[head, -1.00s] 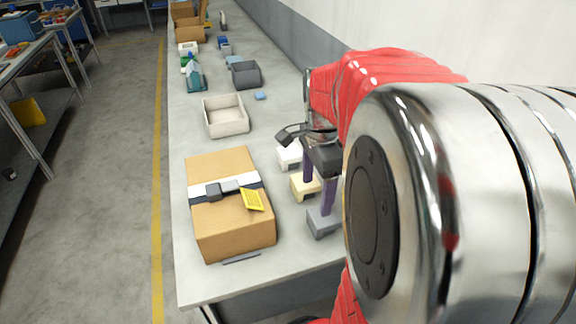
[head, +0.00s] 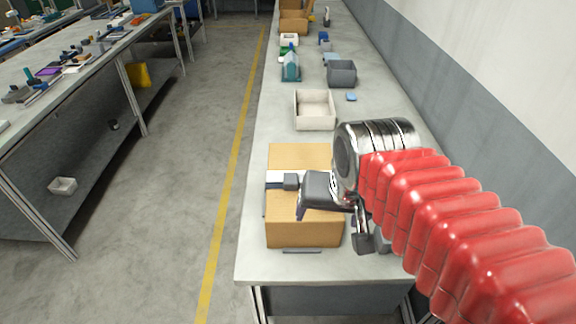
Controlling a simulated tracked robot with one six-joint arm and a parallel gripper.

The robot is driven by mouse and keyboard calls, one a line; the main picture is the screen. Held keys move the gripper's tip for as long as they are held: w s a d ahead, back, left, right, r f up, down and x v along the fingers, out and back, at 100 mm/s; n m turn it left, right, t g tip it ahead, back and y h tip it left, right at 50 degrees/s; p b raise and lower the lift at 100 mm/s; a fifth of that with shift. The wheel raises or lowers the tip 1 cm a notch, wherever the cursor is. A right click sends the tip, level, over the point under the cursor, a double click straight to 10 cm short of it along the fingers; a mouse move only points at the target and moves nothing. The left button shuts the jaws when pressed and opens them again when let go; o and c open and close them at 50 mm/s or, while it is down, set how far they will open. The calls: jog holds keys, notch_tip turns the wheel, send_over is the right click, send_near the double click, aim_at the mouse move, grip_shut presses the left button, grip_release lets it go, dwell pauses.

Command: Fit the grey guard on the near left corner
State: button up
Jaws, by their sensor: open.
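The cardboard box (head: 285,229) sits on the bench with a white band and a dark buckle (head: 291,181) across its top. Its near left corner shows bare, with no guard on it. My gripper (head: 331,227) is open above the right part of the box, its fingers apart and nothing seen between them. A grey piece (head: 384,242), probably the grey guard, shows on the bench right of the box, mostly hidden behind my gripper and arm. The other guards are hidden by my arm.
A dark strip (head: 302,251) lies on the bench before the box. A pale open bin (head: 315,123), a grey bin (head: 341,83) and a blue block (head: 351,97) stand farther back. The bench's near left part is clear. A wall runs along the right.

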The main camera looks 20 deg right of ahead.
jog(key=a+n, duration=0.1)
jog(key=s+a+n, duration=0.1)
jog(key=n, duration=0.1)
jog(key=a+n+t, duration=0.1)
jog(key=shift+s+a+r+y, duration=0.15)
jog(key=shift+s+a+y, duration=0.15)
jog(key=shift+s, duration=0.1)
jog(key=shift+c, duration=0.2)
